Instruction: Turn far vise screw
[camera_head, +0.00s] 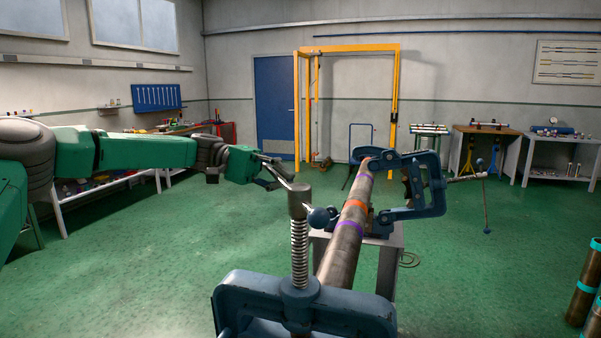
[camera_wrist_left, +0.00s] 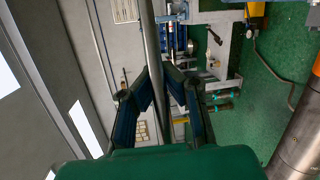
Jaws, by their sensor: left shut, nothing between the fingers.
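The far vise (camera_head: 430,190) is blue and clamps around the far part of a long steel pipe (camera_head: 343,250) with orange and purple bands. Its screw (camera_head: 466,177) sticks out to the right, with a thin handle bar (camera_head: 486,205) hanging down. The near vise (camera_head: 300,300) has an upright threaded screw (camera_head: 299,245) and a slanted bar with a blue ball end (camera_head: 318,218). My left gripper (camera_head: 277,176) is shut and empty, close to that bar's far end. In the left wrist view a grey rod (camera_wrist_left: 153,60) passes by its fingers; contact is unclear. My right gripper is not seen.
A grey stand (camera_head: 390,262) carries the far vise. Pipes (camera_head: 583,290) stand at the right edge. Benches (camera_head: 485,145) line the back right, and a yellow frame (camera_head: 348,48) stands at the back. The green floor (camera_head: 150,260) is open on the left.

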